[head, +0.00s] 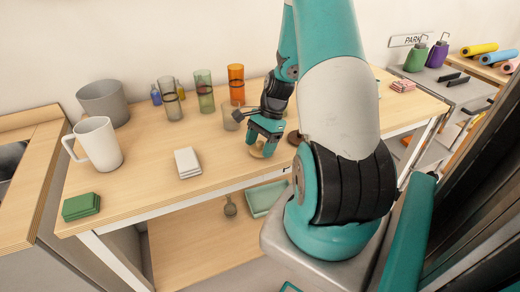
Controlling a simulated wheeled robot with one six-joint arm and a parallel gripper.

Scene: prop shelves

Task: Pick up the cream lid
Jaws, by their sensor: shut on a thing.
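The cream lid (257,152) is a small, pale round piece near the front edge of the wooden table, partly hidden under my gripper. My gripper (258,149) points down at it from above, with its teal fingers shut on the lid. I cannot tell whether the lid touches the tabletop or is just above it. My arm hides part of the table to the right.
A white mug (98,145), a grey pot (103,103), a white block (187,162) and a green block (81,206) stand to the left. Tall glasses (204,92) stand at the back. A dark round thing (294,138) lies close right of my gripper.

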